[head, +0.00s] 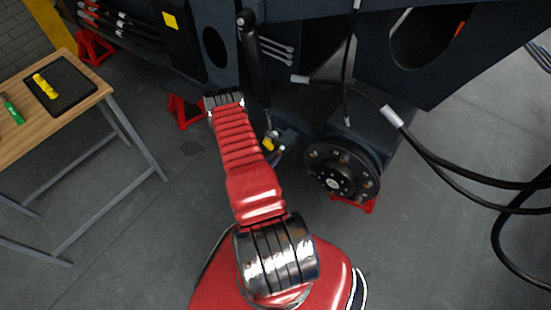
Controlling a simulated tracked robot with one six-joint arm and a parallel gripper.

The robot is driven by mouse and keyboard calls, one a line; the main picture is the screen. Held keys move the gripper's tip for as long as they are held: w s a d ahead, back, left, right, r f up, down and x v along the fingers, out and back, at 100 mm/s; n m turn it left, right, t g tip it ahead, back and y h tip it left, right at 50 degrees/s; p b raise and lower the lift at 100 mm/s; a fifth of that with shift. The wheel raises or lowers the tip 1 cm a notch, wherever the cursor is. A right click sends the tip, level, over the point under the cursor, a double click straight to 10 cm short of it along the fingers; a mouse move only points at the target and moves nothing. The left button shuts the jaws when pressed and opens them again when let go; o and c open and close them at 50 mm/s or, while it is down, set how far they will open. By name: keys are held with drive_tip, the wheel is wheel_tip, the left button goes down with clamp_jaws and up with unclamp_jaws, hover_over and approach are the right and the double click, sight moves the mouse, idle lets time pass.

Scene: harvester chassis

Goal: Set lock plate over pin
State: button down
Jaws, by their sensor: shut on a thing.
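My red arm reaches up from the bottom middle and bends over at its far joint. My gripper (281,139) is small and partly hidden beside the red arm link, near the lower end of a black cylinder (256,75). It is shut on a small yellow piece (268,145), which seems to be the lock plate. The fingers are too small to make out clearly. The pin cannot be made out, so I cannot tell whether the plate touches it.
A black wheel hub (342,174) is right of the gripper, under the dark chassis (455,60). Black hoses (440,166) hang at the right. Red stands support the chassis.

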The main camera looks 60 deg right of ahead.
drive_tip(key=shift+w+m+t, duration=0.15)
drive_tip(key=shift+m+t, duration=0.25)
drive_tip(key=shift+m, duration=0.1)
drive_tip(key=c, duration=1.8)
unclamp_jaws()
drive_tip(key=shift+r, duration=0.1)
